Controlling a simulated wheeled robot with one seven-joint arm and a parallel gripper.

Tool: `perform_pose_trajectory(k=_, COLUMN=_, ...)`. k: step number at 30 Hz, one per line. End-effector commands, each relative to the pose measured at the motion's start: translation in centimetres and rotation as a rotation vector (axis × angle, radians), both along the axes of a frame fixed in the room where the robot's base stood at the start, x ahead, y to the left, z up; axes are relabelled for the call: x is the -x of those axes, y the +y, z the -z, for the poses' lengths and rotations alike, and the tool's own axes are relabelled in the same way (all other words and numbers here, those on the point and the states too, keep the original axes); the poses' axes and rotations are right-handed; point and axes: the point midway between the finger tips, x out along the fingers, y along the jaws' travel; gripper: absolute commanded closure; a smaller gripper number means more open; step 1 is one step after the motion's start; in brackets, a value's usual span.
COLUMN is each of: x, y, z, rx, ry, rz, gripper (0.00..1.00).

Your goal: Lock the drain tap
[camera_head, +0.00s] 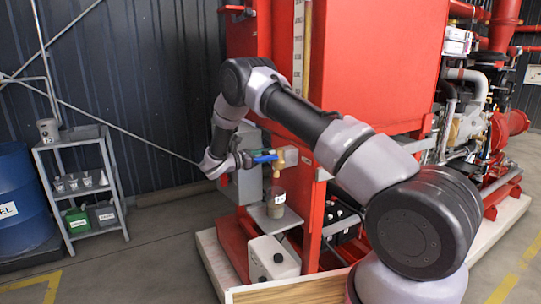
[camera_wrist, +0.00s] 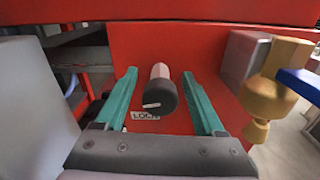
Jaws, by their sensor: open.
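The brass drain tap (camera_head: 281,147) with a blue lever (camera_head: 265,158) juts from the red tank's lower front; it also shows at the right of the wrist view (camera_wrist: 272,85), its blue lever (camera_wrist: 302,82) partly cut off. In the wrist view a round black knob (camera_wrist: 160,97) with a white line on its face sits on a pale shaft against the red panel, above a LOCK label (camera_wrist: 145,115). My gripper (camera_wrist: 159,73) is open, its teal fingers on either side of the knob and apart from it. In the head view my wrist hides the knob.
A labelled cup (camera_head: 276,203) stands below the tap on a small shelf. A grey shelf cart (camera_head: 82,180) and blue drum (camera_head: 22,200) stand left. A grey box (camera_wrist: 246,62) lies between knob and tap.

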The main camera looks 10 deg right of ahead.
Motion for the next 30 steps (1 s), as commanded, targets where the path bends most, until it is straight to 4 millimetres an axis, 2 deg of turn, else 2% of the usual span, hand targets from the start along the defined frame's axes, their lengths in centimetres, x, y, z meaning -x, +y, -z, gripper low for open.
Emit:
perform_pose_trajectory(k=6, x=-0.01, y=-0.03, z=0.0, rx=0.0, ry=0.0, rz=0.0, gripper=0.29)
perform_pose_trajectory(k=8, x=-0.01, y=-0.03, z=0.0, rx=0.0, ry=0.0, rz=0.0, gripper=0.52)
perform_pose_trajectory(k=9, x=-0.01, y=-0.03, z=0.0, rx=0.0, ry=0.0, rz=0.0, gripper=0.67)
perform_pose_trajectory(k=12, x=-0.01, y=-0.02, z=0.0, rx=0.0, ry=0.0, rz=0.0, gripper=1.0)
perform_pose_trajectory(k=22, x=-0.02, y=0.02, z=-0.01, rx=-0.01, ry=-0.034, rz=0.0, gripper=1.0)
perform_pose_trajectory(k=30, x=-0.02, y=0.09, z=-0.05, rx=-0.058, ry=-0.183, rz=-0.001, gripper=1.0)
